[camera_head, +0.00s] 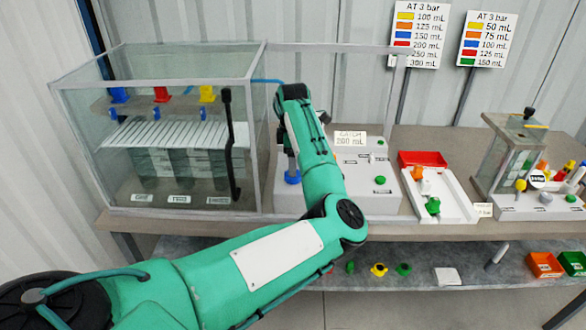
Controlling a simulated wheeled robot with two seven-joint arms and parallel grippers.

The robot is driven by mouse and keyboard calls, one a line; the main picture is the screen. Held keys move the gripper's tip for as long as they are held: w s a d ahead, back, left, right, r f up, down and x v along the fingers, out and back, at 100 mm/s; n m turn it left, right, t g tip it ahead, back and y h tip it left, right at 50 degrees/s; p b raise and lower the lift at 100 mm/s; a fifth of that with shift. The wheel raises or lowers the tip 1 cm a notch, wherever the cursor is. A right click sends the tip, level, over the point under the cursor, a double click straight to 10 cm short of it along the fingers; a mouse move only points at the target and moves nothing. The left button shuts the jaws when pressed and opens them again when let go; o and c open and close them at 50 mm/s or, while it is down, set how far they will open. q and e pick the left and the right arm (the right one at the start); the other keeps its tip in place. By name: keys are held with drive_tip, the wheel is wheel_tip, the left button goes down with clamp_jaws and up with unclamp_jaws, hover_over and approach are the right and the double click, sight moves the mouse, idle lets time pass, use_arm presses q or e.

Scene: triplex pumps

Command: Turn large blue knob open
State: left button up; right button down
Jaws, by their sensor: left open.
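A blue knob (292,178) stands on the light grey panel box beside the glass tank, left of the catch sign. I take it as the large blue knob. My left arm comes in from the lower left and bends down over it. My left gripper (291,166) points down right above the knob, at or around its top. The gripper is small and partly hidden by my own green arm. It is open; whether its fingers touch the knob I cannot tell. My right gripper is not in view.
A glass tank (160,66) stands left of the knob, close to the gripper. Right of the arm are a red tray (422,158), a white tray (459,205) and a smaller tank unit (510,150). Loose knobs and bins lie on the lower shelf (330,280).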

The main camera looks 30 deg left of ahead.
use_arm(q)
wheel_tip(320, 180, down, 4)
drive_tip(key=shift+s+d+r, duration=0.1)
drive_tip(key=shift+r, duration=0.15)
drive_tip(key=shift+f, duration=0.45)
drive_tip(key=shift+c, duration=0.2)
drive_tip(key=c, duration=0.9)
drive_tip(key=shift+r+p, duration=0.1)
drive_tip(key=shift+p, duration=0.25)
drive_tip(key=shift+c, duration=0.2)
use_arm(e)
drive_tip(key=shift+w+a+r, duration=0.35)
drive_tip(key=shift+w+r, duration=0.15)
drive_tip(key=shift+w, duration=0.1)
